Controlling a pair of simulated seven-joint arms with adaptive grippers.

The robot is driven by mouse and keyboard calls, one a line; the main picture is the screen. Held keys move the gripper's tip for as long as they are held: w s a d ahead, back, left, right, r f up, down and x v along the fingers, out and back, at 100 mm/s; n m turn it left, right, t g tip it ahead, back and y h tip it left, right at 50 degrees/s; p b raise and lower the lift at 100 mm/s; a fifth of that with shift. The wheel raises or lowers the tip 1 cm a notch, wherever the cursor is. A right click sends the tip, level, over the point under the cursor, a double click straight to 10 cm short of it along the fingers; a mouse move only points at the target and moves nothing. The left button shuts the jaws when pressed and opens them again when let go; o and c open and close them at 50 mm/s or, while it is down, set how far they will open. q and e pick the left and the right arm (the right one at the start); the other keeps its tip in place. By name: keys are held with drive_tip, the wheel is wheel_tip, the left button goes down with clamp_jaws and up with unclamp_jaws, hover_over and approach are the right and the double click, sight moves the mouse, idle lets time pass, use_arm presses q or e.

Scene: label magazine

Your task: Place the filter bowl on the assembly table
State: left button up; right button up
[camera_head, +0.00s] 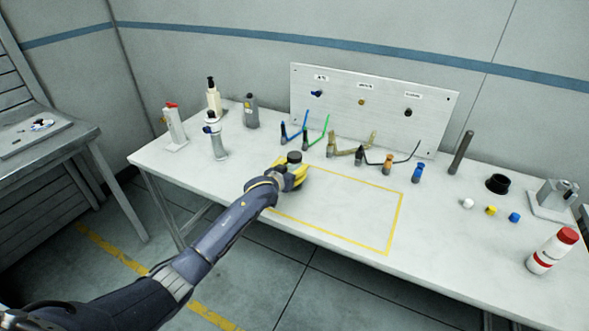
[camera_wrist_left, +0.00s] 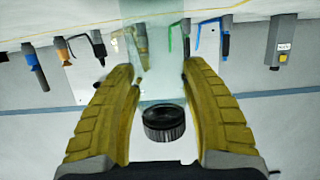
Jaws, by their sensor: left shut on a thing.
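The filter bowl shows in the head view as a dark round top (camera_head: 294,157) above the yellow fingers. In the left wrist view it has a black ribbed ring (camera_wrist_left: 163,124) and a clear, faintly green body. My left gripper (camera_head: 295,173) is shut on it, one finger on each side, at the back left corner of the yellow outline on the white assembly table (camera_head: 340,211). The fingers also show in the left wrist view (camera_wrist_left: 160,105). I cannot tell whether the bowl touches the table. My right gripper is not in view.
The yellow-outlined area is bare to the right of my gripper. Behind it are several small fittings with coloured tubes (camera_head: 357,150) and a white panel (camera_head: 370,105). Bottles (camera_head: 214,97) stand at the left. A red-capped bottle (camera_head: 551,251) and small caps (camera_head: 491,210) are at the right.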

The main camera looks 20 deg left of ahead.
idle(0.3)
use_arm(q)
drive_tip(key=o, duration=1.2)
drive_tip(key=shift+f, duration=0.1)
drive_tip(key=shift+r, duration=0.2)
drive_tip(key=v, duration=1.2)
